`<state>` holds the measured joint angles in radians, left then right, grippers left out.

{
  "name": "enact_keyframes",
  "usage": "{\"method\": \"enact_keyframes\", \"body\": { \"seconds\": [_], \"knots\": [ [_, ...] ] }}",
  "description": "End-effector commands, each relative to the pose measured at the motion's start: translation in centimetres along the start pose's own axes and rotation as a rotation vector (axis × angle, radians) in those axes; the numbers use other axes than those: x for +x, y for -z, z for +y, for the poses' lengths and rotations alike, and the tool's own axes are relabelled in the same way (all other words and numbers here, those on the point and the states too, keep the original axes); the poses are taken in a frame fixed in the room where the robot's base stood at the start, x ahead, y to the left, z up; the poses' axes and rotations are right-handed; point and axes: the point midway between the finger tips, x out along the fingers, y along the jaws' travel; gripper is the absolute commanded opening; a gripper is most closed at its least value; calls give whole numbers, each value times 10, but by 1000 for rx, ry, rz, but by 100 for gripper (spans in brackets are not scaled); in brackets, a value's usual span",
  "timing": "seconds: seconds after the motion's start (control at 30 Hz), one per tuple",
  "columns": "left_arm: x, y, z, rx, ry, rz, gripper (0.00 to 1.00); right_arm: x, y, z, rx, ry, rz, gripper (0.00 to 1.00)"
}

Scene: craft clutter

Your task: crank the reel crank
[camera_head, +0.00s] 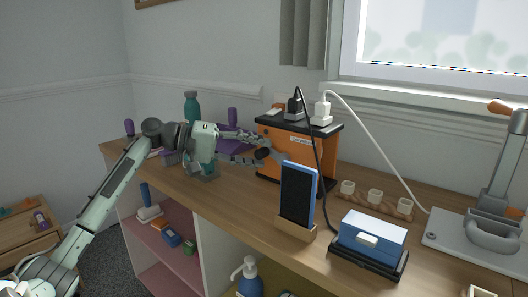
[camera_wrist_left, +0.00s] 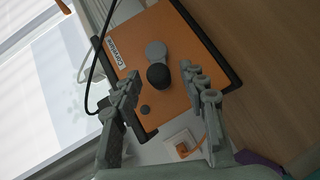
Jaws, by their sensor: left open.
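The reel is an orange box with black edges (camera_head: 293,150) on the wooden bench, and its orange face fills much of the left wrist view (camera_wrist_left: 175,45). On that face is the reel crank, a grey arm (camera_wrist_left: 156,50) with a black round knob (camera_wrist_left: 159,76). My left gripper (camera_head: 263,151) comes in from the left, in front of that face. In the left wrist view its open fingers (camera_wrist_left: 158,75) stand on either side of the knob, with a visible gap on both sides. Whether the knob lies fully between the fingertips in depth is unclear. My right gripper is not in view.
Chargers and a white plug (camera_head: 322,112) sit on the box, with cables hanging down. A phone on a wooden stand (camera_head: 297,195) and a blue box on a black tray (camera_head: 370,238) stand in front. A grey press (camera_head: 485,240) is at right. A teal bottle (camera_head: 191,107) stands behind my arm.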

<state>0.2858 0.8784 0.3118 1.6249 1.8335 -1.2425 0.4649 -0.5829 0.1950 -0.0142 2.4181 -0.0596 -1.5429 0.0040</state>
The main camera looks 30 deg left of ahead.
Motion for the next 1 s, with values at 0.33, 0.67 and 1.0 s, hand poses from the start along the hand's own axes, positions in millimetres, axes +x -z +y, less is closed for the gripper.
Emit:
{"method": "enact_keyframes", "body": {
  "seconds": [0.33, 0.67, 1.0],
  "knots": [
    [19, 0, 0, -1, 0, 1, 43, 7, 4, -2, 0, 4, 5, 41],
    [19, 0, 0, -1, 0, 1, 18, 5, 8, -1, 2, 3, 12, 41],
    [19, 0, -2, -31, -26, -1, 0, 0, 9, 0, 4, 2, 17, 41]
  ]
}}
